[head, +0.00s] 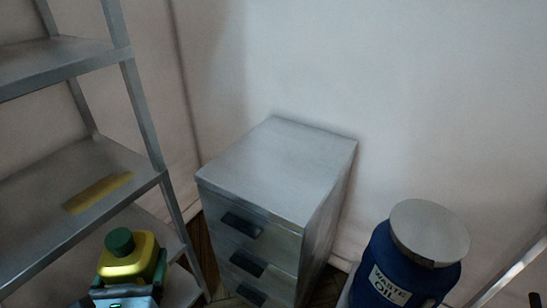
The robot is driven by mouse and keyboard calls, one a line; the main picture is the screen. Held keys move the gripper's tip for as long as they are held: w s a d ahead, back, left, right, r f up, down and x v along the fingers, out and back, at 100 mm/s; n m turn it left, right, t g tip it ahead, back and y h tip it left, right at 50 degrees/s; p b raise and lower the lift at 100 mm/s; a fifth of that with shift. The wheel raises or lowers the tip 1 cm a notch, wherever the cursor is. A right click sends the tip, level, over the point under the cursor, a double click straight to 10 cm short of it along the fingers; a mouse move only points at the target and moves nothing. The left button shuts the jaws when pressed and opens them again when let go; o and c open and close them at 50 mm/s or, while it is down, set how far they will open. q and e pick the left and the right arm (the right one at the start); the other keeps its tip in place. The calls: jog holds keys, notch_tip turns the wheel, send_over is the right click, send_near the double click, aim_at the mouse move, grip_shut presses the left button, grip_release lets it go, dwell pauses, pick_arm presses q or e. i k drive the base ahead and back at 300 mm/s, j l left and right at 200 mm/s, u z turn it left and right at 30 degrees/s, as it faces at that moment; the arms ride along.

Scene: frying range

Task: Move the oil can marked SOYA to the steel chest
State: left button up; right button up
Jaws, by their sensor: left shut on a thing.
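A yellow oil can (125,268) with a dark green cap shows at the lower left in the head view. It looks upright, and its lower part is hidden. No lettering on it can be read from here. My left gripper (124,292) is shut on the can, at the bottom edge of the picture. The steel chest (276,170) stands in the middle, to the right of the can. Its flat top is bare, and its front has drawers with dark handles. My right gripper is not seen.
A blue waste oil drum (400,272) with a grey lid stands right of the chest. A pale wall rises behind the chest.

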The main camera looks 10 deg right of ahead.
aim_at(271, 180)
jog(key=z, duration=1.75)
jog(key=k+j, duration=0.1)
jog(key=j, duration=0.2)
jog(key=k+j, duration=0.1)
jog(key=j, duration=0.55)
jog(key=k, duration=0.05)
